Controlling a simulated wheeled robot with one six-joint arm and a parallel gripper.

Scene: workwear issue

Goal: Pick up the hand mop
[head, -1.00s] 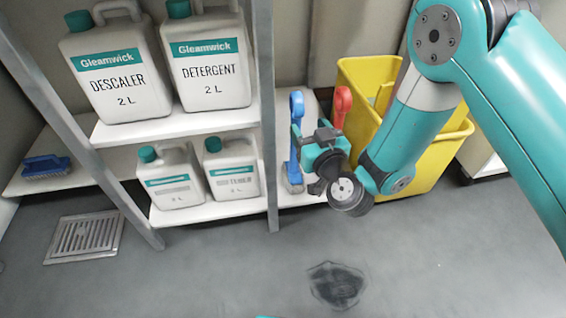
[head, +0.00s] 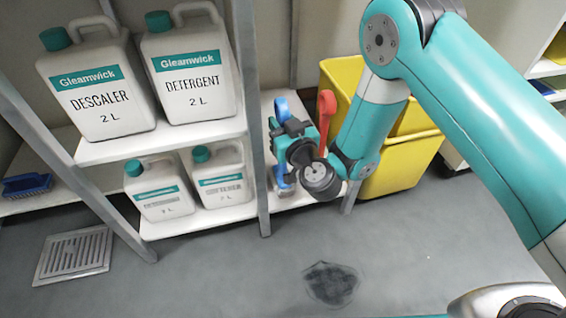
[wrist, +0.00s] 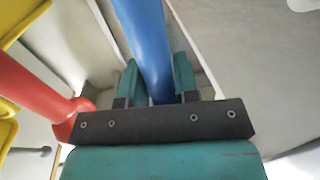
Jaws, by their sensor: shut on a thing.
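The hand mop, a tool with an upright blue handle (head: 282,106) and a greyish lower end, stands on the low shelf in the head view, partly hidden by my gripper. My gripper (head: 287,138) is around the middle of its handle. In the wrist view the blue handle (wrist: 146,35) runs between the two teal fingers of my gripper (wrist: 156,78), which are shut on it. Whether the lower end touches the shelf is hard to tell.
A red-handled tool (head: 326,112) stands close to the right, also in the wrist view (wrist: 28,88). A yellow bucket (head: 402,168) is behind my arm. A shelf post (head: 255,150) and white canisters (head: 222,178) are to the left.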

